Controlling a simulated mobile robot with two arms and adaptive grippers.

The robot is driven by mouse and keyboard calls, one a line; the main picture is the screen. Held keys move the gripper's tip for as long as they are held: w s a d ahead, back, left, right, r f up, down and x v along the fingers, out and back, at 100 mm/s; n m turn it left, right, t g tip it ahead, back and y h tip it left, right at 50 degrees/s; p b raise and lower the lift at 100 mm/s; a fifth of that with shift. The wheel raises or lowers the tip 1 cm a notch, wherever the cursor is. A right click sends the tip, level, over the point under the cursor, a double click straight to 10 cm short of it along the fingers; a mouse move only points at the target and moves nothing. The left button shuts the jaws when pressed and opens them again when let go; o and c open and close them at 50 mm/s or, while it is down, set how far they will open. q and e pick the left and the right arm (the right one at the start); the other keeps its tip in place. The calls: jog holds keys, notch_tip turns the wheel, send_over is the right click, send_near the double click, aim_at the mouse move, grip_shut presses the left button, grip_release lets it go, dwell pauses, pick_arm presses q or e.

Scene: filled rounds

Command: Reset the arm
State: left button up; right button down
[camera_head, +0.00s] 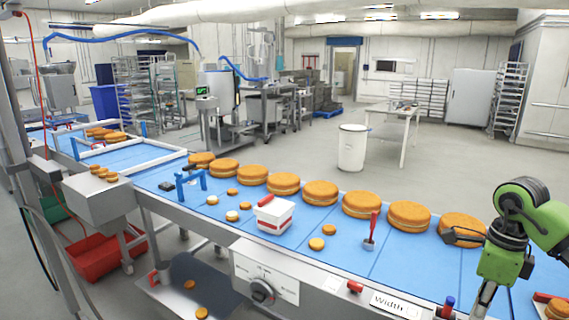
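My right arm, green with dark joints, comes in at the right edge. Its dark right gripper (450,236) points left, in front of the rightmost large round cake (464,226) in the picture. Whether it touches that cake, and whether its fingers are apart or closed, is too small to tell. I see nothing clearly held in it. My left arm and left gripper are not in view.
A blue conveyor (285,248) carries a row of large filled rounds (320,193), several small rounds, a white-and-red tub (273,214) and a red-handled tool (371,229). A control panel (264,280) fronts it. A white bin (352,148) stands beyond; floor there is open.

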jog(key=w+a+f+m+t+y+b, duration=0.15)
jog(key=w+a+f+m+y, duration=0.25)
jog(key=a+f+y, duration=0.6)
jog(key=w+a+f+m+t+y+b, duration=0.1)
jog(key=w+a+f+m+y+b, duration=0.2)
jog(key=a+f, duration=0.75)
jog(key=w+a+f+m+t+h+b, duration=0.15)
jog(key=w+f+m+t, duration=0.25)
jog(key=f+m+t, duration=0.75)
jog(key=s+d+f+m+g+h+b, duration=0.1)
jog(key=s+d+f+m+g+h, duration=0.15)
jog(key=s+f+m, duration=0.55)
jog(key=s+d+f+m+g+h+b, duration=0.1)
jog(key=s+d+f+m+h, duration=0.35)
jog(key=f, duration=0.85)
jog(key=s+d+f+m+g+h, duration=0.1)
jog(key=s+d+f+m+h, duration=0.15)
jog(key=s+f+m, duration=0.55)
jog(key=s+a+f+m+g, duration=0.1)
jog(key=s+f, duration=0.4)
jog(key=s, duration=0.6)
jog(key=s+f+m+g+h+b, duration=0.1)
jog(key=s+f+g, duration=0.3)
jog(key=s, duration=0.7)
jog(key=s+a+f+m+g+h+b, duration=0.1)
jog(key=s+f+m+g, duration=0.1)
jog(key=s+f, duration=0.5)
jog(key=s+g, duration=0.1)
jog(key=s, duration=0.3)
jog(key=shift+a, duration=0.3)
